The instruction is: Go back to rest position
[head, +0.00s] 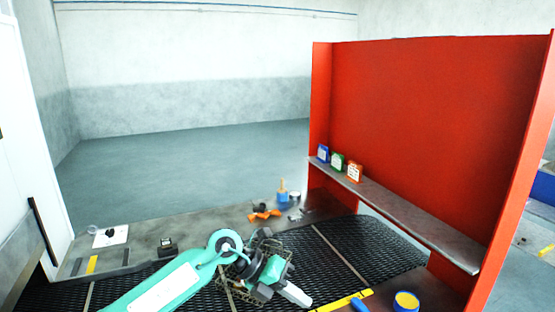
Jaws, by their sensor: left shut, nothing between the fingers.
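My left arm comes in from the lower left in the head view, green and white. My left gripper (296,294) is at the lower middle, over the black mesh belt (340,249). Its fingers are shut with nothing seen between them. My right gripper is not in view.
A red cabinet (430,130) with a grey shelf (415,218) stands at the right; blue, green and orange boxes (355,172) sit on the shelf. Small items, including an orange piece (265,215), lie on the far ledge. A blue-and-yellow round container (405,302) is at the lower right.

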